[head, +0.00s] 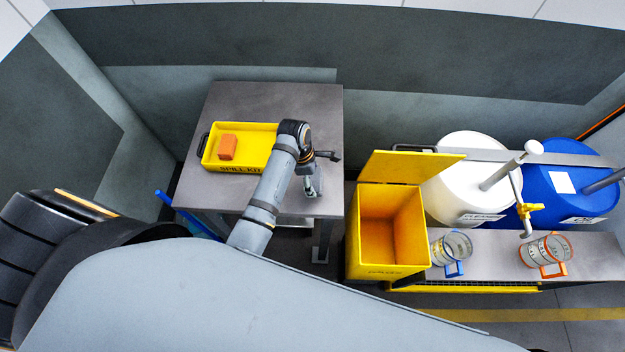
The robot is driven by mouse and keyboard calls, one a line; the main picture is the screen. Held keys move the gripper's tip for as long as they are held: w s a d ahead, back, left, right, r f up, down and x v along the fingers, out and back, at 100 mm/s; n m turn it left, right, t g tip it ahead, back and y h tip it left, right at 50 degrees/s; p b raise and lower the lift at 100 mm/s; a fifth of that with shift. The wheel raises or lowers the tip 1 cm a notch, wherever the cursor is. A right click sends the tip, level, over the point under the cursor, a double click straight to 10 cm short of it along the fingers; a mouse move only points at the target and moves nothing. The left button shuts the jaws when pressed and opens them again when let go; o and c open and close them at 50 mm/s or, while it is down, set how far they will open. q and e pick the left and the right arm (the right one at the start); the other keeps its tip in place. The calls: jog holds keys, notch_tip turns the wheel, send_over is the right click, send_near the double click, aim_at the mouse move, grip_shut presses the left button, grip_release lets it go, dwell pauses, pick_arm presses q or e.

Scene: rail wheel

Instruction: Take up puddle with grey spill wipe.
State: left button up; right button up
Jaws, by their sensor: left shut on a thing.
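My left gripper (311,189) is low over the right part of the grey table (260,103), to the right of the yellow spill kit tray. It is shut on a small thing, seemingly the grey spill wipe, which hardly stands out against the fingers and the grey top. I cannot make out a puddle; the gripper and forearm cover part of the table. My right gripper is not in view.
The yellow spill kit tray (240,170) holds an orange block (228,147). Right of the table stand an open yellow bin (353,235), a white drum (455,170), a blue drum (570,180) and two clear jugs (452,248) (545,252) on a bench. The table's back strip is clear.

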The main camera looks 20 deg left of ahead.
pick_arm(q)
jog(key=shift+r, duration=2.8)
jog(key=shift+d, duration=0.1)
